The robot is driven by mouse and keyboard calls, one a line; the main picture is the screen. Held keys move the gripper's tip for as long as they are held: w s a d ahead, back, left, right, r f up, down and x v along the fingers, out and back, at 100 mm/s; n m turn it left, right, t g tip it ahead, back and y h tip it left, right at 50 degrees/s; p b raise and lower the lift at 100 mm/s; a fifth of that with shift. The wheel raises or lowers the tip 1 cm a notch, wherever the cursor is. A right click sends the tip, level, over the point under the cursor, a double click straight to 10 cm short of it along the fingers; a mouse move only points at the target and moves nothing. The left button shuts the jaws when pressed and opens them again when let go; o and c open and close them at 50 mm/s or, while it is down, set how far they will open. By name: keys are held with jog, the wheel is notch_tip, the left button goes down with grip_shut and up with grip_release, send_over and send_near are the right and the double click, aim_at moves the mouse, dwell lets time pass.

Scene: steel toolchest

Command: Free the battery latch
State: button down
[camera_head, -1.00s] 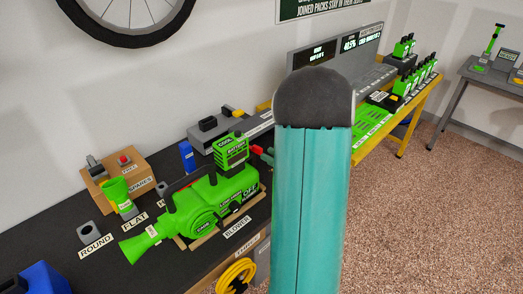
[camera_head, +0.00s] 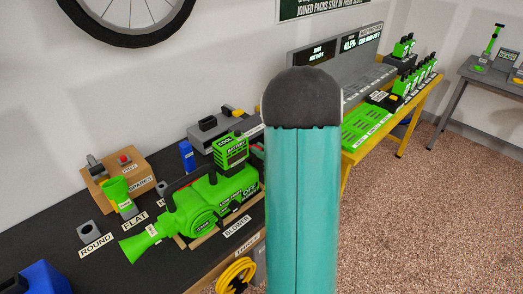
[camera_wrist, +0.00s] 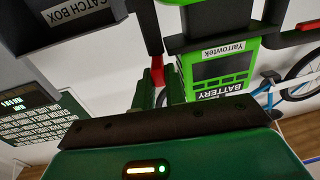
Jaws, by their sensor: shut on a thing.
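The green blower (camera_head: 210,200) lies on the dark bench in the head view, with its battery (camera_head: 231,150) on top. In the wrist view the battery (camera_wrist: 217,70) appears upside down, with a Yarrowtek label and a grey panel. The red latch (camera_wrist: 156,70) sits beside the battery at the end of a dark bar. My gripper (camera_wrist: 166,85) has its green fingers shut on the red latch. The finger nearer the camera hides part of the contact. In the head view my teal arm hides the gripper and the latch.
A grey catch box (camera_wrist: 75,25) is at the upper left of the wrist view. A yellow-legged bench (camera_head: 395,110) is behind my arm.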

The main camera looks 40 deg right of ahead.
jog(key=shift+a+m+h, duration=0.25)
jog(key=shift+m+h, duration=0.25)
jog(key=shift+h, duration=0.2)
jog(key=c, duration=1.7)
grip_release()
jog(key=s, duration=1.3)
jog(key=shift+s, duration=0.4)
jog(key=shift+d, duration=0.1)
